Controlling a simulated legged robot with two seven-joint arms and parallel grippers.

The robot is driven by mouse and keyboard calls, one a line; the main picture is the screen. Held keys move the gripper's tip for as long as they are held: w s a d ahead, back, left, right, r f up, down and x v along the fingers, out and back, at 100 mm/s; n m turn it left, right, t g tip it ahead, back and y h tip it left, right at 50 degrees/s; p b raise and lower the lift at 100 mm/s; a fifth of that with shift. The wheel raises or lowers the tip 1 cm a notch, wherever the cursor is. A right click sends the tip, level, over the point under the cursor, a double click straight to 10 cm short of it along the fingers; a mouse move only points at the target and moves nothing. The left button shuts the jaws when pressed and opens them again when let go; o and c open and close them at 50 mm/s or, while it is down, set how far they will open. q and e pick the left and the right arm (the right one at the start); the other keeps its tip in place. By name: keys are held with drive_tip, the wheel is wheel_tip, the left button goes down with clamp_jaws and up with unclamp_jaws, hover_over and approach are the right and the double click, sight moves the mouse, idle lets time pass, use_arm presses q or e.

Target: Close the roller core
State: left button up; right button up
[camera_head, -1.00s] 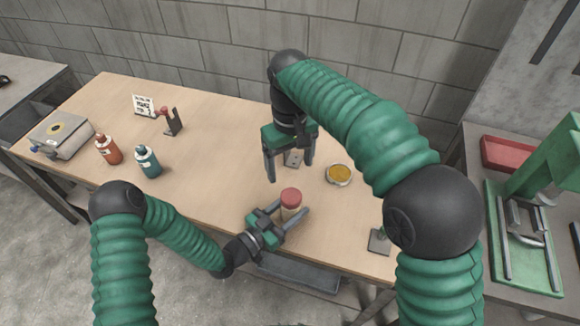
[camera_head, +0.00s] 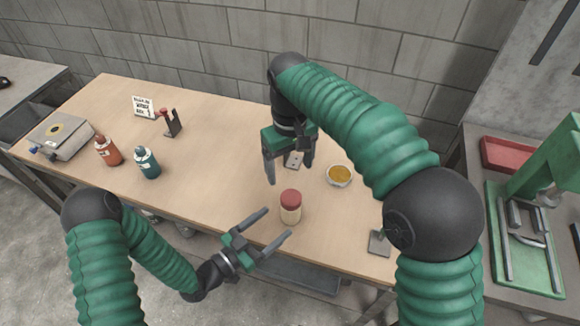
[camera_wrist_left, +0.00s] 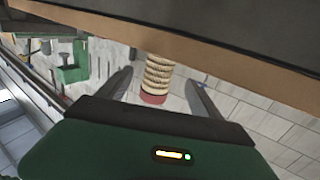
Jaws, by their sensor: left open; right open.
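The roller core (camera_head: 290,209) stands upright on the table near its front edge, a pale ribbed cylinder with a red cap on top. In the left wrist view the roller core (camera_wrist_left: 158,76) shows upside down, beyond and between the fingers. My left gripper (camera_head: 277,223) is open and empty, with its fingertips just left of and in front of the core, apart from it. My right gripper (camera_head: 290,174) is open, pointing down above the table behind the core, and holds nothing.
A bowl of orange contents (camera_head: 339,175) is right of the core. A small metal plate (camera_head: 294,159) lies behind my right gripper. Orange (camera_head: 108,151) and teal (camera_head: 147,162) bottles stand at left, near a grey box (camera_head: 62,138). The table between bottles and core is clear.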

use_arm(q)
drive_tip(key=v, duration=0.9)
